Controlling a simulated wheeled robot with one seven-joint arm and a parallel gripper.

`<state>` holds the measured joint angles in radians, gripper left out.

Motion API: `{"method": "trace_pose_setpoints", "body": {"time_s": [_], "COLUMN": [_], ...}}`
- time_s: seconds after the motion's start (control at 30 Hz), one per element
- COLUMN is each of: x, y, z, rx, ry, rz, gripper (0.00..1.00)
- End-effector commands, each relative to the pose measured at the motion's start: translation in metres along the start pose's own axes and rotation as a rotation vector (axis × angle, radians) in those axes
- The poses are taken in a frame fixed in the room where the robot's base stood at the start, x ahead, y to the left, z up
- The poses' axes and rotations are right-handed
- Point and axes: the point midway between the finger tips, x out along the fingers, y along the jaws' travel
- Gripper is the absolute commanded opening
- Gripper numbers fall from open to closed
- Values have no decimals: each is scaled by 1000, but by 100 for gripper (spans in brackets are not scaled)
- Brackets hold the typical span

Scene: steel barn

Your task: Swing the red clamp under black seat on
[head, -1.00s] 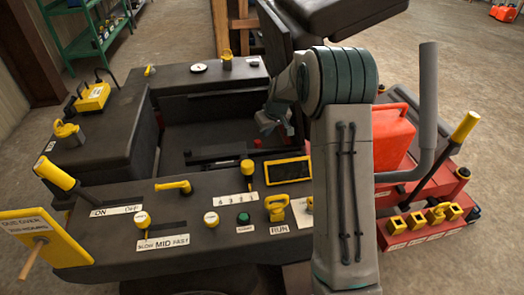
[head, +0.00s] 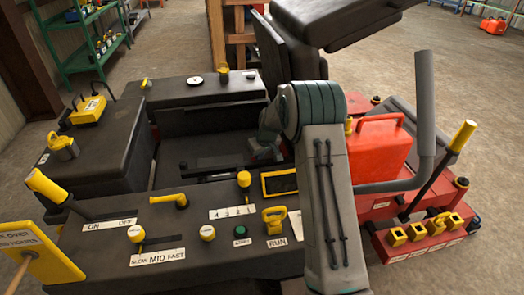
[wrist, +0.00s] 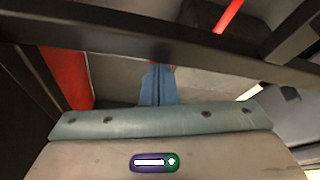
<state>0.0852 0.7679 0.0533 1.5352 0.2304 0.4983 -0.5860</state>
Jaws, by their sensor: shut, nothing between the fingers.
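The black seat (head: 345,20) is tilted up at the top of the head view, above and beyond my arm. My gripper (head: 266,150) is low in the dark space below the seat, partly hidden by my arm. In the wrist view its fingers (wrist: 157,85) are together, with nothing seen between them. I cannot clearly make out the red clamp in the head view. A red bar (wrist: 228,15) shows at the top of the wrist view, beyond a dark beam; I cannot tell whether it is the clamp. A tiny red patch shows by the fingertips.
Dark beams (wrist: 150,62) cross the wrist view close to the fingers, and a red panel (wrist: 66,75) stands at left. The black console (head: 190,225) with yellow knobs is in front. A red can (head: 375,150) stands right of my arm.

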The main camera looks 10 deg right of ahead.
Motion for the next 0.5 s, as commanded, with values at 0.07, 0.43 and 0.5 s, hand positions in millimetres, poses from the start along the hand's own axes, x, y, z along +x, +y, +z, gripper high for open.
{"method": "trace_pose_setpoints", "body": {"time_s": [0.07, 0.43, 0.5], "x": [10, 17, 17], "y": [0, 0, 0], "z": [1, 0, 0], "rx": [0, 0, 0], "ry": [-1, 0, 0], "rz": [0, 1, 1], "gripper": [0, 0, 0]}}
